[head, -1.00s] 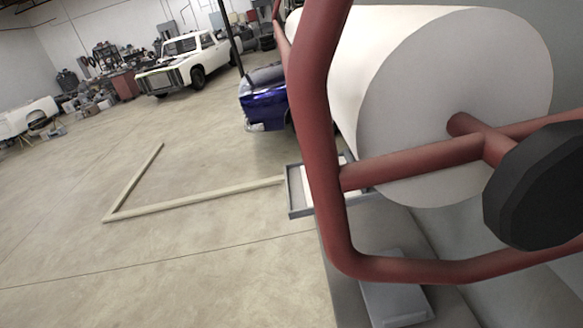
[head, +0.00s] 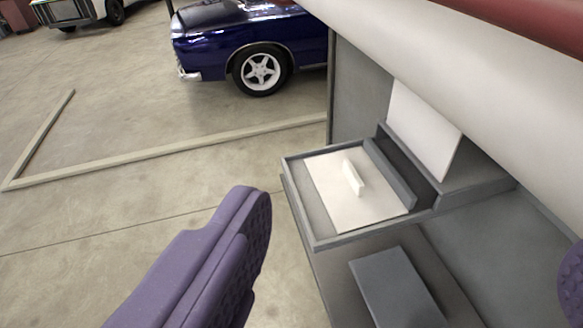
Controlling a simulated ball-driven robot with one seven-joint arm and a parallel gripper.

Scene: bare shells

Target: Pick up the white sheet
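A flat white sheet (head: 334,196) lies in a shallow grey tray (head: 322,242) right of centre, with a small white raised bar (head: 352,178) standing on it. A second white panel (head: 422,132) slants up behind the tray, its top hidden by a large white roll; I cannot tell whether the two are joined. My gripper (head: 415,243) shows as two purple fingers, one at lower left and one cut off at the right edge. The fingers are wide apart with nothing between them touching either. The tray appears beyond the fingers.
A large white roll (head: 470,85) hangs across the upper right, with a red bar over it. A grey block (head: 396,287) sits below the tray. A pale strip (head: 190,146) lies on the open floor at left. A blue car (head: 225,45) stands behind.

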